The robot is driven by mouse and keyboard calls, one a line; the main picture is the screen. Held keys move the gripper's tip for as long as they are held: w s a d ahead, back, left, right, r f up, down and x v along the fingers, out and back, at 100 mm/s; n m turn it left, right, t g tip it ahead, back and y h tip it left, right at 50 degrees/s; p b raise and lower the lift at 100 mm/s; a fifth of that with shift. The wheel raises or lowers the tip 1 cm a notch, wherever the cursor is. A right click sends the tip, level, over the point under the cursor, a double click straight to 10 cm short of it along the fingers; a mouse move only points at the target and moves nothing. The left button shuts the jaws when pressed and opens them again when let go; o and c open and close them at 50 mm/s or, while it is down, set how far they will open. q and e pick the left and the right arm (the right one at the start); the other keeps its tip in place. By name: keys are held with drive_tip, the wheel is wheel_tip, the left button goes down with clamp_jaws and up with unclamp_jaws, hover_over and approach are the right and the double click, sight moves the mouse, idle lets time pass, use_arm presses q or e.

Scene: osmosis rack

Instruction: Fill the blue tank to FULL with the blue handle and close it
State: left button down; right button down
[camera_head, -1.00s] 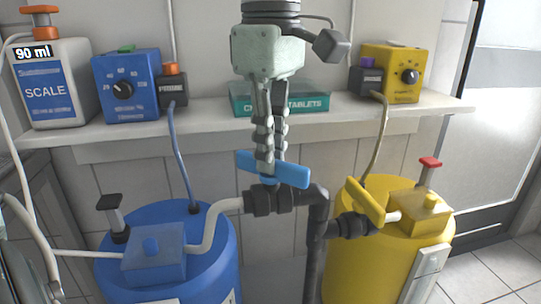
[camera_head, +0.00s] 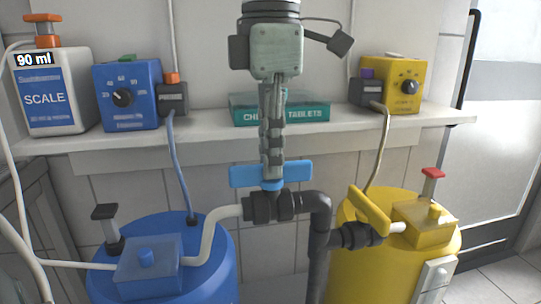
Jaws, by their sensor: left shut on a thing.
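The blue handle (camera_head: 297,173) is a flat lever on a dark pipe valve in the middle of the view. It lies crosswise, roughly level in the picture. My left gripper (camera_head: 272,178) points down from above and is shut on the middle of the handle. The blue tank (camera_head: 205,265) stands at the lower left, with a translucent blue box (camera_head: 150,262) and a black-topped plunger (camera_head: 106,225) on top. A pale hose joins the box to the valve. No fill level or FULL mark can be read. My right gripper is not in view.
A yellow tank (camera_head: 355,285) with a yellow handle (camera_head: 370,209) stands close on the right. The shelf (camera_head: 200,130) behind holds a scale container (camera_head: 60,112) reading 90 ml, a blue dosing box (camera_head: 128,110), a tablets box (camera_head: 308,112) and a yellow box (camera_head: 405,75).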

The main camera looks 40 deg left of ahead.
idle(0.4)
use_arm(q)
drive_tip(key=c, duration=1.6)
unclamp_jaws()
drive_tip(key=shift+r, duration=0.1)
wheel_tip(320, 180, up, 12)
drive_tip(key=shift+f, duration=0.1)
